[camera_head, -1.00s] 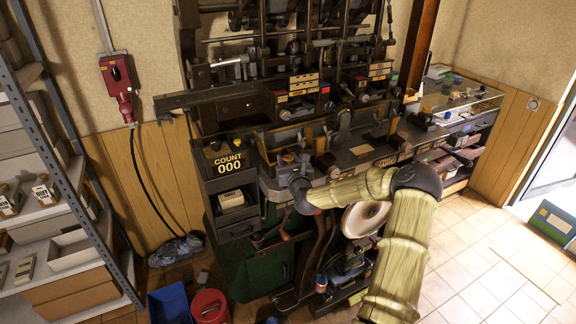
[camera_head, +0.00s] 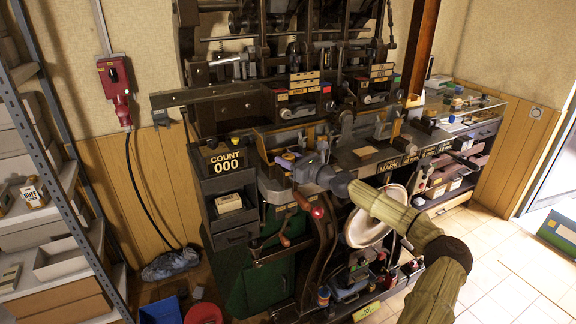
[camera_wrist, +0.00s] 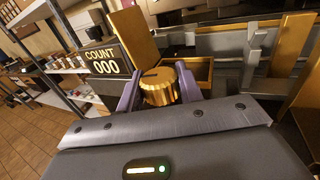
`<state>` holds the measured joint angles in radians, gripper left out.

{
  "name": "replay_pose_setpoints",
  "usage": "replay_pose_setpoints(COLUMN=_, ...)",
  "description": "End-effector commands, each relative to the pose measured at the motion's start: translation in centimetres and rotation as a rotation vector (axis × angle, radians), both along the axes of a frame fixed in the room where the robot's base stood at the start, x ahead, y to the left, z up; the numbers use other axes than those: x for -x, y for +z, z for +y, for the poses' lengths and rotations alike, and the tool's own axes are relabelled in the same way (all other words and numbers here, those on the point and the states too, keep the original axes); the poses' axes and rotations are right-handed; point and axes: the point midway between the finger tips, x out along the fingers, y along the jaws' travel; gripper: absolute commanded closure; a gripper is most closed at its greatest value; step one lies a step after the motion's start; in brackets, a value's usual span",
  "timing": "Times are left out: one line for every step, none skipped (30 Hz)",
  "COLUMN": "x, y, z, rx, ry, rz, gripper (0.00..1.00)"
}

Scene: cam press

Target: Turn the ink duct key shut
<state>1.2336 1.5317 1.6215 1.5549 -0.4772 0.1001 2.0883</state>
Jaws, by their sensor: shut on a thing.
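The ink duct key appears to be the ribbed brass knob (camera_wrist: 158,90) between my purple fingers in the wrist view. A dark mark shows on its top. My gripper (camera_wrist: 158,80) is shut on the knob, with one finger at each side. In the head view my gripper (camera_head: 288,160) is at the front left of the press, right of the COUNT 000 box (camera_head: 225,162). The knob cannot be made out clearly there.
The COUNT box stands close to the left of my gripper. A red-knobbed lever (camera_head: 317,212) and a pale round disc (camera_head: 375,216) are below and right of it. A grey shelf rack (camera_head: 50,150) stands at far left; tiled floor is open at right.

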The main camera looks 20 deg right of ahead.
Motion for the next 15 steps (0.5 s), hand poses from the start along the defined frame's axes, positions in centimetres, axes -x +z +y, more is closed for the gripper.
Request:
replay_pose_setpoints(x=-0.08, y=-0.13, z=-0.30, rx=-0.005, ry=0.022, rz=-0.002, gripper=0.87)
replay_pose_setpoints(x=-0.09, y=-0.11, z=-0.28, rx=-0.004, ry=0.040, rz=-0.002, gripper=0.87)
replay_pose_setpoints(x=-0.10, y=-0.02, z=-0.27, rx=-0.003, ry=0.063, rz=-0.002, gripper=0.87)
replay_pose_setpoints(x=-0.10, y=0.02, z=-0.24, rx=-0.004, ry=0.082, rz=-0.002, gripper=0.87)
replay_pose_setpoints(x=-0.11, y=0.03, z=-0.23, rx=-0.003, ry=0.100, rz=-0.001, gripper=0.87)
replay_pose_setpoints(x=-0.13, y=0.07, z=-0.25, rx=-0.002, ry=0.124, rz=-0.001, gripper=0.87)
replay_pose_setpoints(x=-0.13, y=0.11, z=-0.24, rx=-0.002, ry=0.144, rz=0.000, gripper=0.87)
replay_pose_setpoints(x=-0.13, y=0.14, z=-0.27, rx=-0.002, ry=0.162, rz=0.000, gripper=0.87)
replay_pose_setpoints(x=-0.13, y=0.19, z=-0.26, rx=-0.002, ry=0.188, rz=0.000, gripper=0.87)
replay_pose_setpoints(x=-0.14, y=0.24, z=-0.21, rx=-0.001, ry=0.208, rz=-0.001, gripper=0.87)
replay_pose_setpoints(x=-0.15, y=0.30, z=-0.22, rx=0.000, ry=0.228, rz=-0.001, gripper=0.87)
replay_pose_setpoints(x=-0.14, y=0.36, z=-0.21, rx=0.000, ry=0.254, rz=0.000, gripper=0.87)
replay_pose_setpoints(x=-0.13, y=0.36, z=-0.20, rx=0.000, ry=0.274, rz=0.000, gripper=0.87)
replay_pose_setpoints(x=-0.14, y=0.38, z=-0.20, rx=0.000, ry=0.293, rz=0.000, gripper=0.87)
replay_pose_setpoints(x=-0.16, y=0.42, z=-0.18, rx=0.001, ry=0.317, rz=0.000, gripper=0.87)
